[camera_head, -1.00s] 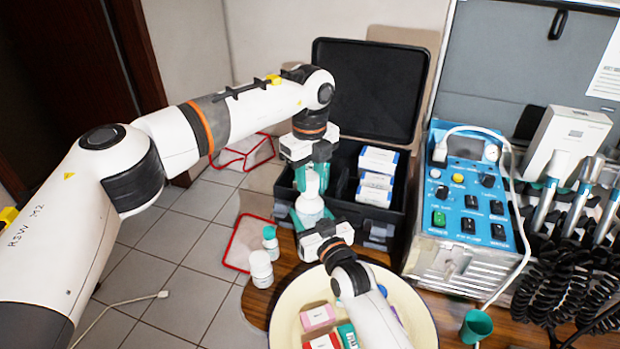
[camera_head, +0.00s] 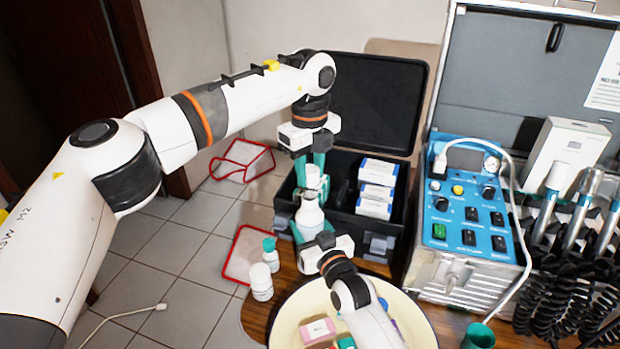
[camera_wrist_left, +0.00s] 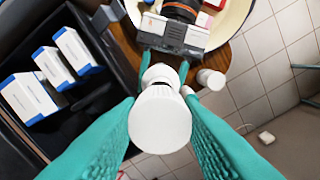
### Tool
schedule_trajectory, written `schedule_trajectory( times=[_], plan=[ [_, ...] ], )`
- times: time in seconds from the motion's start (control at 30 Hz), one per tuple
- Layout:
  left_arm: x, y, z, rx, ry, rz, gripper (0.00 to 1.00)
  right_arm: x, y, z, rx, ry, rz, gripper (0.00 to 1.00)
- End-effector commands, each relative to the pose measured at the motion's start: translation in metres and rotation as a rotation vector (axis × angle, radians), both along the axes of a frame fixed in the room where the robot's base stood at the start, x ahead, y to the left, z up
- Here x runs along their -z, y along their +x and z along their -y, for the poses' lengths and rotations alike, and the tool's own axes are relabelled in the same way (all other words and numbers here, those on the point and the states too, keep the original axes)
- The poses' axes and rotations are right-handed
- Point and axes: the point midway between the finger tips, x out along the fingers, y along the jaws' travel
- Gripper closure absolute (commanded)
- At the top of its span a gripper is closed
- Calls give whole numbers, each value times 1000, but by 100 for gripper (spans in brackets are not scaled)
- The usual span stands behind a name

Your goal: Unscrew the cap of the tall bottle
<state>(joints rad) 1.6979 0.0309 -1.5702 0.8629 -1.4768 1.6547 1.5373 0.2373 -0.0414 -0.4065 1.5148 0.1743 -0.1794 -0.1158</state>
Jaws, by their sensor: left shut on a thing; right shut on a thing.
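The tall bottle (camera_head: 310,216) is white and stands upright in front of the open black case. My right gripper (camera_head: 312,230) is shut on its body from the near side. The bottle's white cap (camera_head: 312,176) is between the fingers of my left gripper (camera_head: 311,183), which is shut on it from above. In the left wrist view, the round cap (camera_wrist_left: 160,120) is large between the green fingers, with the bottle's shoulder (camera_wrist_left: 160,74) behind it. A dark band shows between cap and shoulder; I cannot tell whether they are fully apart.
Two small bottles, one with a teal cap (camera_head: 269,250) and one white (camera_head: 261,282), stand left of my right gripper. A cream basin (camera_head: 284,325) with small boxes is in front. The black case (camera_head: 372,100) holds white-blue boxes (camera_head: 377,185). A blue control unit (camera_head: 470,205) stands right.

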Motion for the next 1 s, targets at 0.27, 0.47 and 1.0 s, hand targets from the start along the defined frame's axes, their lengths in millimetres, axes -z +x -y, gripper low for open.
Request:
schedule_trajectory(
  times=[0.27,0.47,1.0],
  plan=[
    [0,0,0,0,1,-1,95,0,0,0,0,0,0,27],
    [1,0,0,0,1,-1,95,0,0,0,0,0,0,21],
    [-1,0,0,0,1,-1,95,1,-63,30,0,-2,-1,21]
  ],
)
